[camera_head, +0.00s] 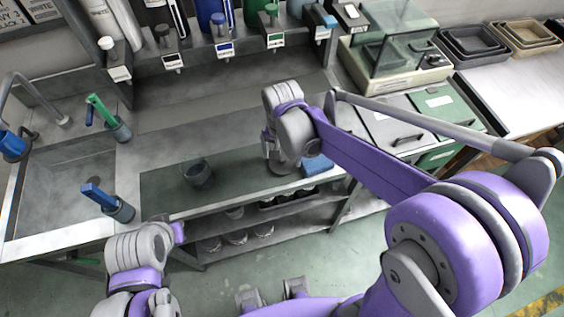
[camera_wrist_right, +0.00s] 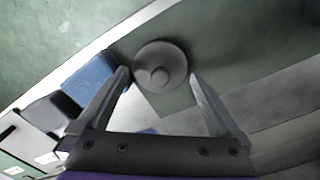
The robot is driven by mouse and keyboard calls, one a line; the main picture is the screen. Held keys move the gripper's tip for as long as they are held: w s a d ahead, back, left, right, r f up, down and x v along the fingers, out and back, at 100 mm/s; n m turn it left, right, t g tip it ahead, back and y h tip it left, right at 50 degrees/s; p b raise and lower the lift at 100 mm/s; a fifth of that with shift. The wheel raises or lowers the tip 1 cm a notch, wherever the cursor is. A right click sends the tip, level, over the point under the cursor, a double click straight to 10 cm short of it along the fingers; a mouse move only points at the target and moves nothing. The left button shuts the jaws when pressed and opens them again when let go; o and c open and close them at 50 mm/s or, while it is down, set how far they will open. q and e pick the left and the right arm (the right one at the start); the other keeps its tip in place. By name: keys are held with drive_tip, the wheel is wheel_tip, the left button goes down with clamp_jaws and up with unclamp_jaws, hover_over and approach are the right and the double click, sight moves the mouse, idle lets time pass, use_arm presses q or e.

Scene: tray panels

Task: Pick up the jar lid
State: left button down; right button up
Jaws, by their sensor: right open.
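The jar lid is a round grey disc with a small knob on top. In the right wrist view the lid (camera_wrist_right: 176,52) lies on the dark green counter mat, ahead of and between the fingers of my right gripper (camera_wrist_right: 160,80). The gripper is open and empty, with no visible contact with the lid. In the head view my right gripper (camera_head: 268,148) is low over the right part of the mat, and the lid is mostly hidden below it. A dark open jar (camera_head: 198,174) stands on the mat to the left. My left arm shows at the lower left, but its fingers do not.
A blue box (camera_head: 317,165) lies close right of the right gripper; it also shows in the wrist view (camera_wrist_right: 90,78). Labelled dispensers line the back. Mat between jar and gripper is clear.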

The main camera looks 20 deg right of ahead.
wheel_tip(320, 180, down, 2)
drive_tip(key=shift+f, duration=0.1)
drive_tip(key=shift+c, duration=0.2)
drive_tip(key=c, duration=0.9)
drive_tip(key=shift+r, duration=0.2)
drive_tip(key=shift+c, duration=0.2)
